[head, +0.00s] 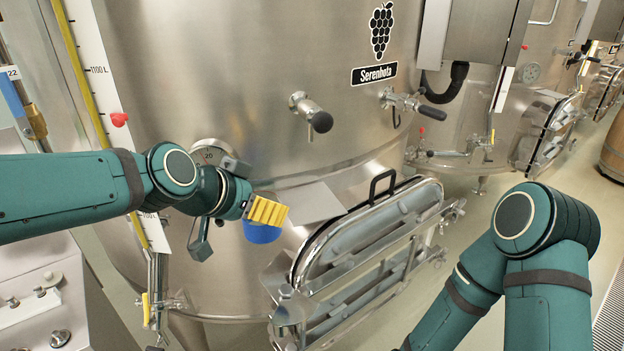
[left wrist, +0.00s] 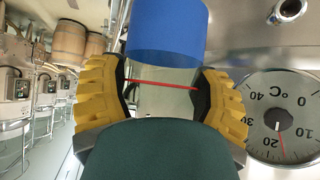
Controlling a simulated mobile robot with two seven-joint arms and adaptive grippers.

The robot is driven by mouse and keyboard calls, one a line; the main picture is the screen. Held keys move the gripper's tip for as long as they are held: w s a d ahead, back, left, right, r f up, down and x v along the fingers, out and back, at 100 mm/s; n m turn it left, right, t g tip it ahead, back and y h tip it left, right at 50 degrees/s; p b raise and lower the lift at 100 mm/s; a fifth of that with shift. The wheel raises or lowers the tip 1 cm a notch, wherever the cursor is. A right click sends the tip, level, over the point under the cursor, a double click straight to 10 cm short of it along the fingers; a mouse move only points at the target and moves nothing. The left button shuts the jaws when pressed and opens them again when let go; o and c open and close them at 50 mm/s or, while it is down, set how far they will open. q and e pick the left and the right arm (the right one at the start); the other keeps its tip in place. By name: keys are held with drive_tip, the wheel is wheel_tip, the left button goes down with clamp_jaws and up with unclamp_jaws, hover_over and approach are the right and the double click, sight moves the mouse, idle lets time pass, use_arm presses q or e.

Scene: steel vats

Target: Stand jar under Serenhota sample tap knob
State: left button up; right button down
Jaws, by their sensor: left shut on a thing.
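The steel vat labelled Serenhota (head: 376,73) fills the middle of the head view. A tap with a round black knob (head: 320,121) sticks out of its wall, below and left of the label. My left gripper (head: 267,211) is below and left of this knob, its yellow fingers shut on the jar. The jar's blue part (head: 262,233) hangs below the fingers. In the left wrist view, the blue part (left wrist: 166,32) shows beyond the fingers, with a clear part and a thin red line between them. My right gripper is out of view.
A second valve with a black handle (head: 440,112) is right of the knob. A pale flat plate (head: 308,204) lies below the knob, above the oval hatch (head: 375,250) and its raised black handle. A dial thermometer (left wrist: 281,117) is close beside my left gripper.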

use_arm(q)
drive_tip(key=w+d, duration=0.2)
drive_tip(key=w, duration=0.1)
drive_tip(key=w+d, duration=0.4)
drive_tip(key=w, duration=0.1)
drive_tip(key=shift+w+d, duration=0.35)
drive_tip(key=w+d, duration=0.2)
drive_tip(key=w, duration=0.1)
drive_tip(key=shift+d+f, duration=0.1)
drive_tip(key=shift+d, duration=0.1)
drive_tip(key=shift+f, duration=0.6)
drive_tip(key=shift+s+a, duration=0.15)
drive_tip(key=shift+a, duration=0.05)
drive_tip(key=shift+f, duration=0.2)
drive_tip(key=o, duration=1.1)
